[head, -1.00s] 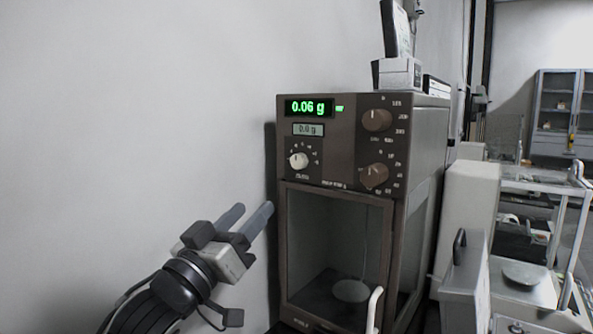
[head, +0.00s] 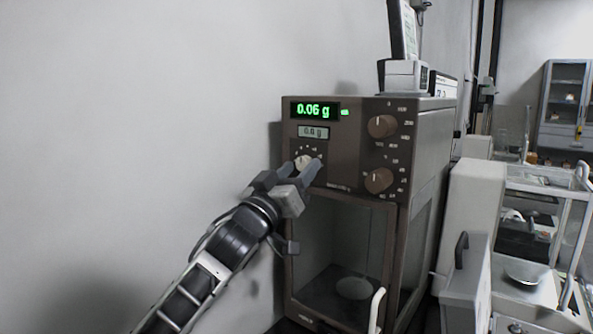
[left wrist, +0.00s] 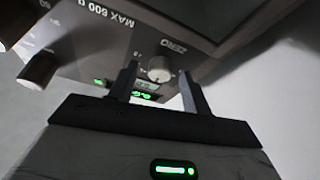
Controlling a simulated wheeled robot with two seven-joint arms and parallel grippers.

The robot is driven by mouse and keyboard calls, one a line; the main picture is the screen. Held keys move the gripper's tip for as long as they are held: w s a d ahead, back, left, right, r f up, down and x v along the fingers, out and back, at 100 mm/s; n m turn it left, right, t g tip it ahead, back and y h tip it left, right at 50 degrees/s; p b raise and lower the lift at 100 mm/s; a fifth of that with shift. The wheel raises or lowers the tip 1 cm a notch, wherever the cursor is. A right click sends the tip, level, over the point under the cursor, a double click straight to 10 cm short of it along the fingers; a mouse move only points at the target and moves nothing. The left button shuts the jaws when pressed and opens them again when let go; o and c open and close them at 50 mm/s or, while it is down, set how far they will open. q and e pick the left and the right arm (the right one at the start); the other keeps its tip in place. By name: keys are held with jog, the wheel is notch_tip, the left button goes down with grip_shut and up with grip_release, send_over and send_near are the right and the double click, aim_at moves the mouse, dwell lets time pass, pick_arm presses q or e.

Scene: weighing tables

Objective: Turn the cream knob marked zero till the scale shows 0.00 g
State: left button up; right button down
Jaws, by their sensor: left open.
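The brown scale (head: 345,165) stands against the wall, and its green display (head: 314,110) reads 0.06 g. The cream knob (head: 303,161) sits below the display on the left of the panel, partly hidden by my gripper in the head view. My left gripper (head: 302,169) is open at the knob. In the left wrist view the knob (left wrist: 159,69), beside the word ZERO, shows between the two spread fingers (left wrist: 160,85). I cannot tell whether either finger touches it. My right gripper is not in view.
Two brown knobs (head: 382,126) (head: 378,180) are on the right of the panel. A glass-fronted chamber with a round pan (head: 355,288) is below. A grey device (head: 403,76) stands on top. Other weighing equipment (head: 525,270) stands at right. The wall side at left is clear.

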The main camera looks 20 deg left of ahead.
pick_arm(q)
jog(key=c, duration=1)
jog(key=shift+n, duration=0.3)
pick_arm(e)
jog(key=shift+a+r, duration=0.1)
